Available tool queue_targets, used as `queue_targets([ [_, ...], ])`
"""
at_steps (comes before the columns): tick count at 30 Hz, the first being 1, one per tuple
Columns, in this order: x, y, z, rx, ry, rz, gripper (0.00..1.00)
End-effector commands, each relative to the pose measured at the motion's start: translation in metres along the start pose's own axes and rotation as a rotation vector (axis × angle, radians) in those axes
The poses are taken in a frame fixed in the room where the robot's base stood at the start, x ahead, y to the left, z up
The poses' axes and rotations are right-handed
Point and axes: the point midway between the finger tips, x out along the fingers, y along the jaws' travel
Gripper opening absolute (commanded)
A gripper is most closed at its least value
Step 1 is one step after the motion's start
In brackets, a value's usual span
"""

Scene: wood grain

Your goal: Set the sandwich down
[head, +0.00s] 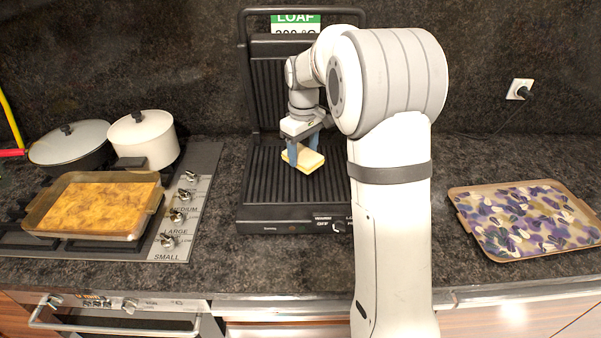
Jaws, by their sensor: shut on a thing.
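The sandwich (308,160) is a pale yellow, bread-like block over the open grill press. My gripper (304,150) points down with its blue fingers shut on the sandwich. The fingers cover part of its sides. The sandwich sits over the ribbed lower plate of the grill press (270,188), tilted in the picture; I cannot tell whether it touches the plate. The grill's lid (266,85) stands open behind. My own arm hides the right part of the grill.
A stove on the left holds a glass baking dish (153,208), a white pot (145,140) and a dark pan (70,145). A patterned tray (530,220) lies on the right of the counter. A wall socket (519,89) has a plug and cord. Counter beside the tray is clear.

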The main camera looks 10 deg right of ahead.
Motion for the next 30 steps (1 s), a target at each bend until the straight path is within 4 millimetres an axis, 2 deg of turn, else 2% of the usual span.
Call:
queue_targets([
  [3,0.021,-0.001,0.000,-0.001,-0.004,-0.003,0.34],
  [11,0.044,-0.001,0.000,-0.001,-0.003,-0.002,0.34],
  [16,0.067,-0.001,0.000,-0.001,-0.003,-0.002,0.34],
  [27,0.074,-0.001,-0.001,-0.002,0.000,0.000,0.34],
  [28,0.074,-0.001,-0.001,-0.002,0.000,0.000,0.58],
  [30,0.073,-0.001,-0.001,-0.002,-0.001,0.000,0.64],
])
